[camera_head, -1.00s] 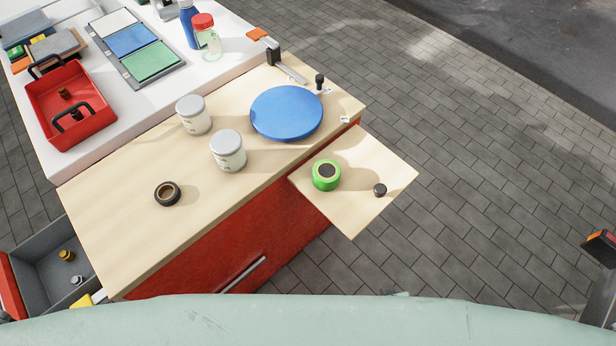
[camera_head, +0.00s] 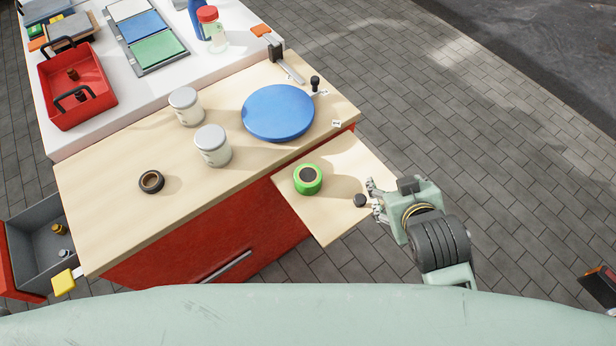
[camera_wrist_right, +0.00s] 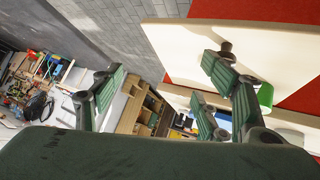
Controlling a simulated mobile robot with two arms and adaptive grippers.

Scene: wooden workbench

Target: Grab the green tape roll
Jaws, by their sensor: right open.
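The green tape roll (camera_head: 308,180) lies flat on the small wooden side shelf, with its dark core facing up. In the right wrist view the green roll (camera_wrist_right: 265,96) shows partly behind my finger. My right gripper (camera_head: 373,200) is open and empty at the right edge of the shelf. Its fingers are beside a small dark knob (camera_head: 360,201), to the right of the roll and apart from it. The open fingers also show in the right wrist view. My left gripper is not in view.
A black tape roll (camera_head: 151,182), two grey-lidded jars (camera_head: 213,145) and a blue disc (camera_head: 279,112) are on the workbench. A red tray (camera_head: 76,85) stands at the back left. An open grey drawer (camera_head: 42,240) is at the lower left.

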